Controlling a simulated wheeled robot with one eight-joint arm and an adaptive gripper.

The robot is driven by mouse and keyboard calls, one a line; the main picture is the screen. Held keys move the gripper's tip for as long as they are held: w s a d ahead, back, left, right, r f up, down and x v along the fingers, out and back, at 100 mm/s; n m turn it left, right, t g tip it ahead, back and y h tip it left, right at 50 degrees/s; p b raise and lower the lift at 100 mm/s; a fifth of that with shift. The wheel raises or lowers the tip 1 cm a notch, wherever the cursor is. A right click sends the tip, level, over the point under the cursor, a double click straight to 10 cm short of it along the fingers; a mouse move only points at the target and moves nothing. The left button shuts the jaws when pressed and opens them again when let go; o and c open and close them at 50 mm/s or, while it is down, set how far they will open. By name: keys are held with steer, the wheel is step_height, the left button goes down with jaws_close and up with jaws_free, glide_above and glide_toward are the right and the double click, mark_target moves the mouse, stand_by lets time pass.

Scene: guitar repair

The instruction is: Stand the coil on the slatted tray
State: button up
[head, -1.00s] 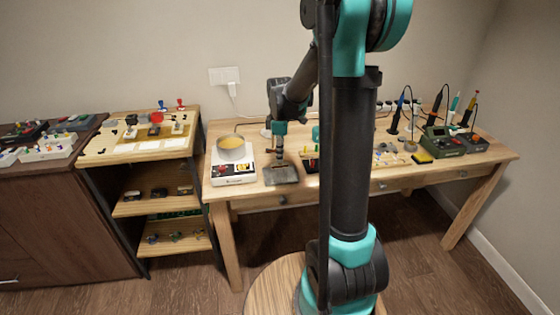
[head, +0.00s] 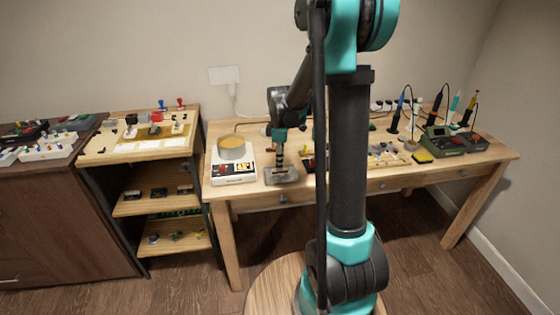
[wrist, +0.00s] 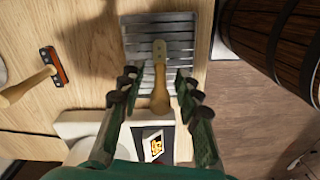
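The slatted tray (wrist: 178,25) is a grey metal plate with slats; in the head view the grey tray (head: 283,177) lies on the workbench below my gripper (head: 280,153). In the wrist view my gripper (wrist: 158,92) is open, with a gap beside each finger. A tan piece (wrist: 160,80) with a rounded lighter end shows between the fingers, over the tray's near part.
A white device (head: 233,176) with a pan (head: 231,149) stands just left of the tray. A wooden-handled tool (wrist: 30,85) lies beside the tray in the wrist view. Soldering gear (head: 455,140) fills the bench's right end. A shelf unit (head: 150,155) stands left.

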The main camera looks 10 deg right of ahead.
step_height(320, 180, up, 11)
steer(key=shift+r, duration=0.45)
steer(key=shift+s+d, duration=0.1)
steer(key=shift+s, duration=0.15)
steer(key=s+d+f+m+t, duration=0.2)
steer(key=s+f+m, duration=0.4)
steer(key=s, duration=0.5)
steer(key=s+d+f+m+t, duration=0.1)
steer(key=s+f+m+t, duration=0.1)
steer(key=s+f+m, duration=0.4)
steer(key=s+m, duration=0.3)
steer(key=s, duration=0.1)
steer(key=shift+s+d+f, duration=0.35)
steer(key=shift+d, duration=0.05)
